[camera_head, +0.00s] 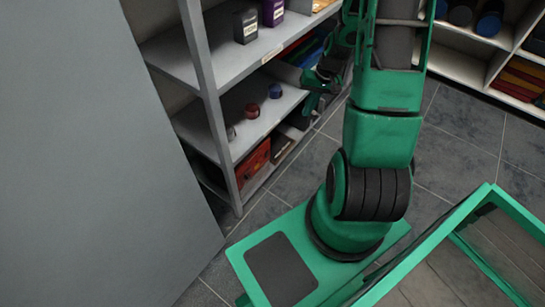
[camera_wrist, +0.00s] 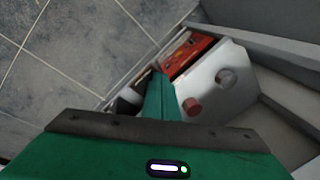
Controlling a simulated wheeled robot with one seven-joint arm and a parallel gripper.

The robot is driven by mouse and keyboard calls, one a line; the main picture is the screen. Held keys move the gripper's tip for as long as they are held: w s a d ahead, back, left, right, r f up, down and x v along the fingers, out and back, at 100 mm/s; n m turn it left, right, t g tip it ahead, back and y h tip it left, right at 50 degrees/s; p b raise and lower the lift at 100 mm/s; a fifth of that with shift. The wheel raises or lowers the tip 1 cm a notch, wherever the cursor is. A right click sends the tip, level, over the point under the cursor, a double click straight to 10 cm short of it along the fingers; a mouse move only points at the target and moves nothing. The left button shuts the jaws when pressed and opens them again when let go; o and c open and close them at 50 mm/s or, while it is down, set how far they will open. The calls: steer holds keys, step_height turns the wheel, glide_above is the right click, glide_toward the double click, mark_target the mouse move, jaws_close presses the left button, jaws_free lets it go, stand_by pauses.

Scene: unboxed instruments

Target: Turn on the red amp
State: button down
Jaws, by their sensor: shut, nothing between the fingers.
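The red amp (camera_head: 253,160) sits on the bottom level of the grey shelf unit at left centre in the head view. In the wrist view its red face (camera_wrist: 190,55) shows above centre, partly covered by the shelf board over it. Its switches are too small to make out. My gripper (camera_head: 311,104) is beside the shelf unit, right of and higher in the picture than the amp. In the wrist view my gripper (camera_wrist: 158,78) is shut and empty, its tips pointing toward the area just left of the amp. I see no contact with the amp.
The shelf board (camera_head: 229,144) above the amp bears a red round object (camera_head: 252,111) and a blue one (camera_head: 275,91). A brown item (camera_head: 283,147) lies right of the amp. A grey upright (camera_head: 214,110) stands at the shelf's near end. The tiled floor (camera_head: 305,170) is clear.

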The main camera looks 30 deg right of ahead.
steer(key=w+f+m+t+y, duration=0.1)
steer(key=w+f, duration=0.1)
steer(key=f, duration=0.6)
steer(key=w+f+m+t+y, duration=0.1)
steer(key=w+f, duration=0.1)
steer(key=f, duration=0.7)
steer(key=m+t, duration=0.4)
steer(key=m, duration=0.2)
glide_toward(267, 154)
step_height(267, 154, down, 6)
steer(key=w+a, duration=0.1)
steer(key=w, duration=0.1)
steer(key=shift+w+a+f+h, duration=0.15)
steer(key=shift+w+h, duration=0.05)
steer(key=shift+w, duration=0.15)
steer(key=shift+w+a+f+h, duration=0.1)
steer(key=shift+w+f+h, duration=0.1)
steer(key=shift+w, duration=0.15)
